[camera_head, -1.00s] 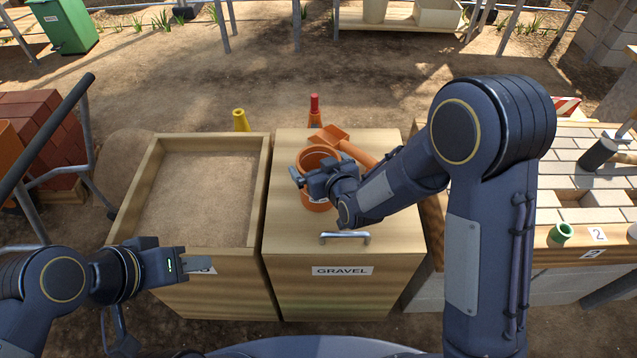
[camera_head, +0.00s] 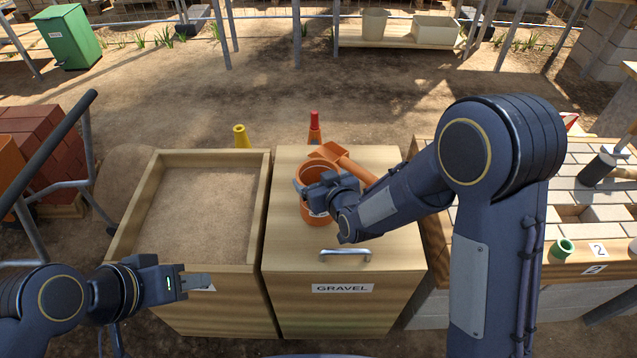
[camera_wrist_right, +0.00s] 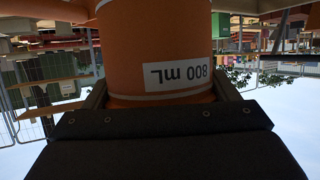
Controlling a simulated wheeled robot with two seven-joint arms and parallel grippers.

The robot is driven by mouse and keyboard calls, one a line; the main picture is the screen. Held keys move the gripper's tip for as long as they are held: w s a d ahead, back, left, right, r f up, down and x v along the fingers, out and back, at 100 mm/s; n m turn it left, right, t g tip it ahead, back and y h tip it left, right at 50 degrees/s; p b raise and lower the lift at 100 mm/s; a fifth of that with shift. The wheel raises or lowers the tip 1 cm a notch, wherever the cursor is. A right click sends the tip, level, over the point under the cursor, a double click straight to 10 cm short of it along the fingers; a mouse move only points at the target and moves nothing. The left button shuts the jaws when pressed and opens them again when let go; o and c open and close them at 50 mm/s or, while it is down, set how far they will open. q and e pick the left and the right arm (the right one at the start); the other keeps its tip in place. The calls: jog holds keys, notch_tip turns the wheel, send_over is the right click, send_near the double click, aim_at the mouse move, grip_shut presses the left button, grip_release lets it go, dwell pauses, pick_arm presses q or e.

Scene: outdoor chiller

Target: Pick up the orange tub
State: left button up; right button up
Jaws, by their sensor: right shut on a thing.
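The orange tub (camera_head: 318,174) stands upright on the lid of the wooden box labelled GRAVEL (camera_head: 400,262). My right gripper (camera_head: 312,190) is shut on the tub from the near side and partly hides it. In the right wrist view the tub (camera_wrist_right: 160,40) fills the upper middle, upside down, with an 800 mL label between the fingers (camera_wrist_right: 165,98). I cannot tell whether its base is clear of the lid. My left gripper (camera_head: 198,283) hangs at the lower left, over the front of the sand box, away from the tub. Its fingers look close together, but the gap is unclear.
An orange scoop (camera_head: 345,160) lies behind and right of the tub. The open sand box (camera_head: 152,200) is to the left. A metal handle (camera_head: 345,252) is on the gravel lid's near edge. A paved workbench (camera_head: 590,180) stands to the right.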

jog(key=s+d+r+p, duration=0.1)
jog(key=s+d+r, duration=0.8)
jog(key=r, duration=0.3)
jog(key=shift+s+d+p, duration=0.2)
jog(key=shift+s+p, duration=0.2)
jog(key=shift+s, duration=0.3)
